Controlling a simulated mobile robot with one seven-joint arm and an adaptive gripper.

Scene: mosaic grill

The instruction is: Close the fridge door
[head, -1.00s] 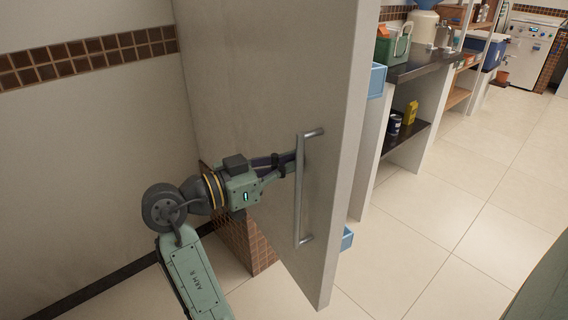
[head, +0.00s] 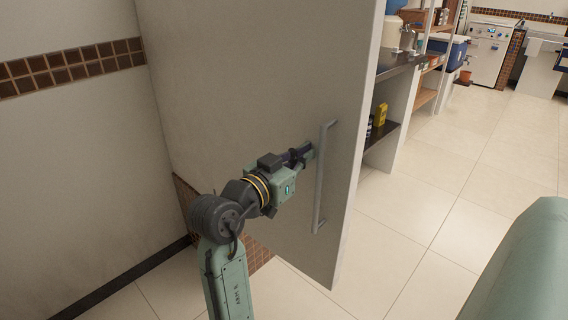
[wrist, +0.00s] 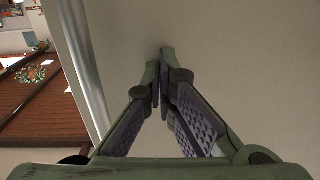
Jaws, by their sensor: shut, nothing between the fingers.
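The fridge door (head: 270,75) is a tall pale panel standing open in the head view, with a vertical metal bar handle (head: 321,180) near its right edge. My gripper (head: 308,151) is shut and empty, its tips at the door's face just left of the handle. In the wrist view the fingers (wrist: 162,75) come together in front of the plain door surface (wrist: 225,50), and the handle (wrist: 82,60) runs along their left side. Whether the tips touch the door is hard to tell. The fridge's inside is hidden behind the door.
A wall with a brown tile band (head: 70,65) stands at the left. Behind the door at the right are a dark counter (head: 398,66) and shelves with a yellow item (head: 381,114). Tiled floor (head: 450,200) lies open at the right.

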